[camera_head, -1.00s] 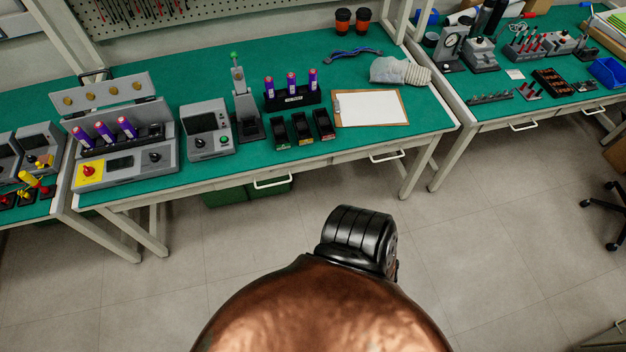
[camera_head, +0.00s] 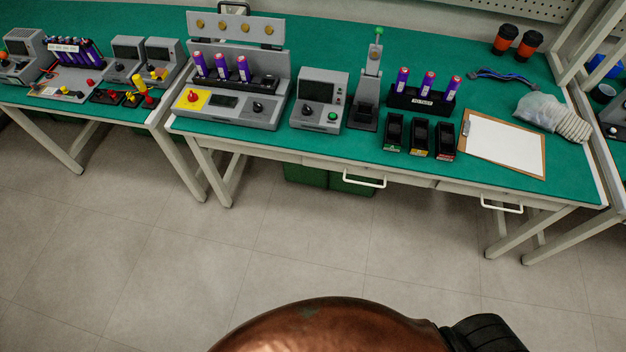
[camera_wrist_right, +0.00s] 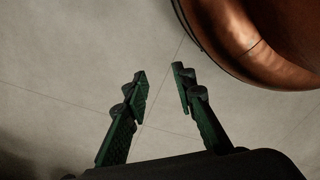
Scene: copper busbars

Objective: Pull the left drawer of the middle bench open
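The middle bench (camera_head: 271,139) has a green top and a pale frame. Its left drawer (camera_head: 318,163) is a pale front under the top with a white bar handle (camera_head: 364,181), and it looks shut. A second white handle (camera_head: 501,207) marks the right drawer. My right gripper (camera_wrist_right: 160,72) shows in the right wrist view, with its two green-and-black fingers apart and nothing between them. It is over bare floor, with no drawer or handle in that view. My left gripper is in neither current view.
Green bins (camera_head: 306,174) stand on the floor under the left drawer. Black trays (camera_head: 418,137), a clipboard (camera_head: 504,143) and test devices (camera_head: 319,100) stand on the bench. Another bench (camera_head: 78,107) adjoins at left. The tiled floor (camera_head: 250,255) in front is clear.

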